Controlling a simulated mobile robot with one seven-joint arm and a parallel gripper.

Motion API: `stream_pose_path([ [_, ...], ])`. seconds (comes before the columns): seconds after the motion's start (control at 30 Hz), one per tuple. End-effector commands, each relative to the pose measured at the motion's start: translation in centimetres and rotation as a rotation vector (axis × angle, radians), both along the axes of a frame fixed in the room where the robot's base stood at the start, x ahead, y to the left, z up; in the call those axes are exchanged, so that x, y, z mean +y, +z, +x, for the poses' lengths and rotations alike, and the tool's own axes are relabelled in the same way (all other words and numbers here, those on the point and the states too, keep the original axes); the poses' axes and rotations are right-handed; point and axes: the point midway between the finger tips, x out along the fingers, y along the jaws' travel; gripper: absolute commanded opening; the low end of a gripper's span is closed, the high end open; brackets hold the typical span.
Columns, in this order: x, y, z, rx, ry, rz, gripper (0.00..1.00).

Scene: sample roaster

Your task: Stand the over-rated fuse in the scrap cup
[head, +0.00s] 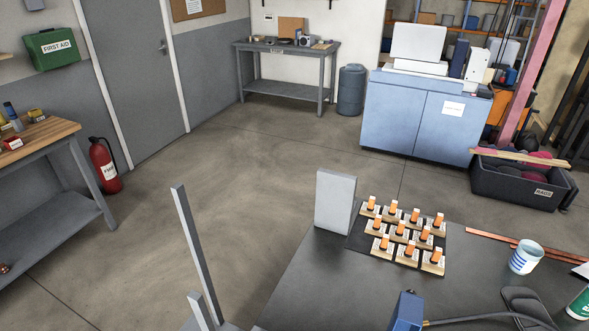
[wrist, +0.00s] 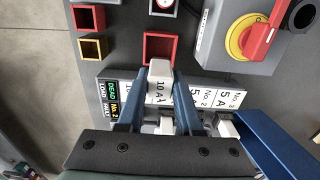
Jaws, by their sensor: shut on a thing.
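In the wrist view my gripper (wrist: 159,88) has its two blue fingers closed around a white fuse (wrist: 160,70) marked 10 A. The fuse sits between the fingertips, above a grey panel. Its lower end is hidden, so I cannot tell whether it touches anything. A label strip (wrist: 240,96) behind it reads No. 2 and No. 3, 5 A. No cup marked scrap can be read. A white cup with blue stripes (head: 525,258) stands on the dark table in the head view.
The wrist view shows square open boxes with red (wrist: 90,17) and yellow (wrist: 92,47) rims, a larger red-rimmed one (wrist: 161,36), and a red-and-yellow rotary switch (wrist: 252,38). In the head view, a grey block (head: 335,201) stands beside several orange-topped pieces on a dark mat (head: 440,238).

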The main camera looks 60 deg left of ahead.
Motion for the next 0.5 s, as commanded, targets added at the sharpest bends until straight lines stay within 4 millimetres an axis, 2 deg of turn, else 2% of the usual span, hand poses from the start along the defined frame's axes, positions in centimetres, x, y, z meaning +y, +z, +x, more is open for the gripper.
stream_pose_path([
  [0.07,0.0,0.1,0.0,0.0,-0.001,0.0,0.0],
  [0.5,0.0,-4.6,0.0,-0.001,0.001,0.001,0.0],
])
